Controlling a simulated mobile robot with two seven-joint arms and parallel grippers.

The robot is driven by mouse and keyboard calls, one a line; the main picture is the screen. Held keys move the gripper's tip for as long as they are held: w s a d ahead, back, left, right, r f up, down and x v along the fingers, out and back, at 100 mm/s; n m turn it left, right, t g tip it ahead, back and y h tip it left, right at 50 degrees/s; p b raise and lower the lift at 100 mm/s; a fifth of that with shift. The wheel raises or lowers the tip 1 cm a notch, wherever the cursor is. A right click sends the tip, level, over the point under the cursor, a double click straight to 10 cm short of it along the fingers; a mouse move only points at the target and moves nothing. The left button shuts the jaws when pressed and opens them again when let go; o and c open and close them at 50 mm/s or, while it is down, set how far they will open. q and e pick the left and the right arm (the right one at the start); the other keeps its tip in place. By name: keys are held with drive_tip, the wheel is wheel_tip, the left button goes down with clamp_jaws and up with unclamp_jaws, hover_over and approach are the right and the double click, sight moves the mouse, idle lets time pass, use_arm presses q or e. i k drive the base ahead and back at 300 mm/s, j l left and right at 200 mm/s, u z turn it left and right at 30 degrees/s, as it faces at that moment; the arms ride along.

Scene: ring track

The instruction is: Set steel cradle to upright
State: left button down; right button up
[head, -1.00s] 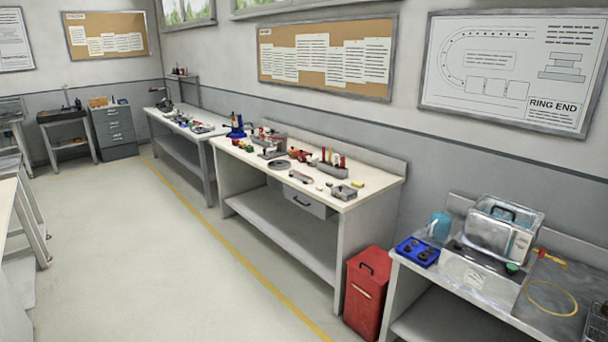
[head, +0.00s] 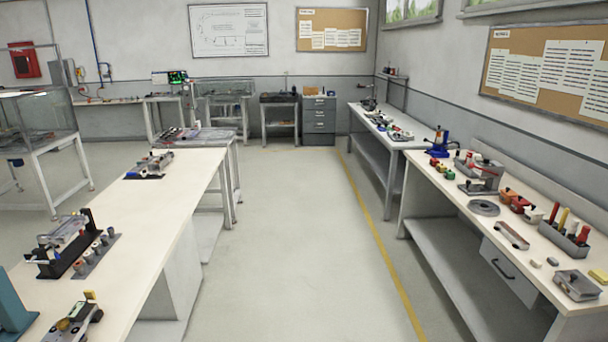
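I cannot tell for sure which thing is the steel cradle. On the left bench, a black stand (head: 62,262) bears a clear or silvery piece that lies tilted across its top. Farther back on that bench, a silvery device (head: 158,160) sits on a black base. At the near left, a grey metal piece (head: 78,322) with yellow parts lies on the bench, partly cut by the frame's lower edge. Neither of my grippers is in view.
The white left bench (head: 140,240) and the right bench (head: 440,183), with several tools and blocks, flank a clear floor aisle (head: 290,240). A yellow line (head: 385,260) runs along the right side. A grey drawer cabinet (head: 319,120) stands at the back.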

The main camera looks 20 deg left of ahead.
sight(54, 238)
drive_tip(key=i+j+u, duration=0.15)
drive_tip(key=i+u, duration=0.25)
drive_tip(key=i, duration=0.3)
drive_tip(key=i+u, duration=0.45)
drive_tip(key=i, duration=0.25)
drive_tip(key=i+z, duration=0.25)
drive_tip(key=z, duration=0.2)
drive_tip(key=i+j+z, duration=0.1)
drive_tip(key=i+z, duration=0.15)
drive_tip(key=z, duration=0.25)
drive_tip(key=i+j+z, duration=0.2)
drive_tip(key=z, duration=0.25)
drive_tip(key=j+z, duration=0.1)
drive_tip(key=z, duration=0.55)
drive_tip(key=j+z, duration=0.1)
drive_tip(key=z, duration=1.2)
drive_tip(key=k+j+z, duration=0.1)
drive_tip(key=z, duration=1.2)
drive_tip(key=k+z, duration=0.1)
drive_tip(key=z, duration=0.55)
drive_tip(key=k+z, duration=0.1)
drive_tip(key=z, duration=1.25)
drive_tip(key=l+z, duration=0.1)
drive_tip(key=z, duration=0.3)
drive_tip(key=l+z, duration=0.15)
drive_tip(key=z, duration=0.7)
drive_tip(key=i+l+z, duration=0.1)
drive_tip(key=z, duration=0.3)
drive_tip(key=i+l+z, duration=0.1)
drive_tip(key=z, duration=0.3)
